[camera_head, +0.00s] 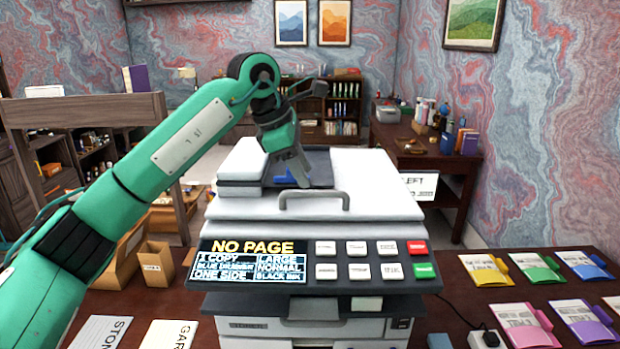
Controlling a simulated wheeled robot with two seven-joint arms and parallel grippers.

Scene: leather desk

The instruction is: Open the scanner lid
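The white scanner lid (380,187) lies shut on top of the scanner in the middle of the head view. A grey bar handle (314,194) stands at the lid's front edge. My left gripper (296,178) points down over the lid, just behind and left of the handle. Its fingers look close to the handle, but I cannot tell whether they touch it or how far apart they are. The scanner's panel (318,262) below shows "NO PAGE" beside its buttons. My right gripper is not in view.
Colored folders (540,268) lie on the dark desk to the right. Cardboard boxes (155,262) and paper cards (170,334) are on the left. A white plug (484,339) sits at the front right. A side desk (425,150) stands at the back right.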

